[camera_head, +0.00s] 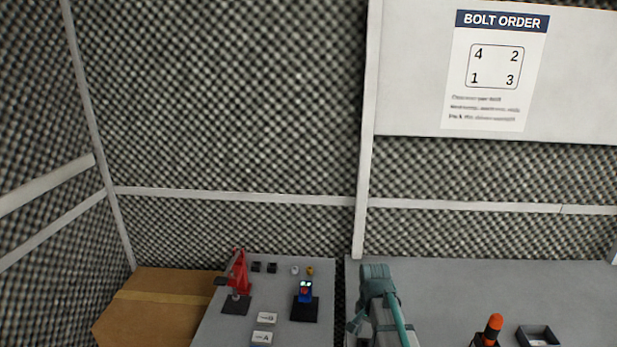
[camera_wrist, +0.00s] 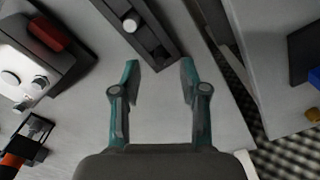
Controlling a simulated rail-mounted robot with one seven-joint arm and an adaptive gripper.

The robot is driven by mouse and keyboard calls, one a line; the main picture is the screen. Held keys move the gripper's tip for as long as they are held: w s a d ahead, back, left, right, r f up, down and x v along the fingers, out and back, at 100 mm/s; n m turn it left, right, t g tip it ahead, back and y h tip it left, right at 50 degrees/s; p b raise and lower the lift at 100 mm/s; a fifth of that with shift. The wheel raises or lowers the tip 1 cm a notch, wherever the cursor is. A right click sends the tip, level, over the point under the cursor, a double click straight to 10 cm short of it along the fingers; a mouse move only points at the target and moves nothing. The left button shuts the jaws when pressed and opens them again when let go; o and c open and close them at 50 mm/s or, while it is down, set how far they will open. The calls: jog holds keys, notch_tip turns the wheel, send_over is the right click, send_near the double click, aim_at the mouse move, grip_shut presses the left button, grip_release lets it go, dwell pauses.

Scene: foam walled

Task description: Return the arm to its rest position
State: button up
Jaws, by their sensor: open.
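My gripper (camera_wrist: 160,78) is open in the wrist view, with its two teal fingers apart and nothing between them. It is over a grey table top (camera_wrist: 170,110). A dark slotted tray (camera_wrist: 155,45) with a white round piece (camera_wrist: 131,22) in it lies just beyond the fingertips. In the head view, a teal and grey part of my arm (camera_head: 380,305) shows at the bottom, over the right grey table (camera_head: 445,285). The rest of the arm is out of view.
A gap separates the right table from the left table (camera_head: 215,325). The left table bears a red object (camera_head: 238,272), a blue device (camera_head: 305,291) and small labelled blocks. A cardboard box (camera_head: 150,312) stands left. An orange-handled tool (camera_head: 493,327) and dark tray (camera_head: 548,331) stand right.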

aim_at(366, 341)
notch_tip(366, 341, down, 3)
notch_tip(366, 341, up, 2)
jog(key=shift+r+p, duration=0.2)
jog(key=shift+p, duration=0.55)
jog(key=shift+f+b, duration=0.1)
jog(key=shift+b, duration=0.45)
notch_tip(366, 341, up, 6)
jog(key=p, duration=0.3)
jog(key=shift+a, duration=0.1)
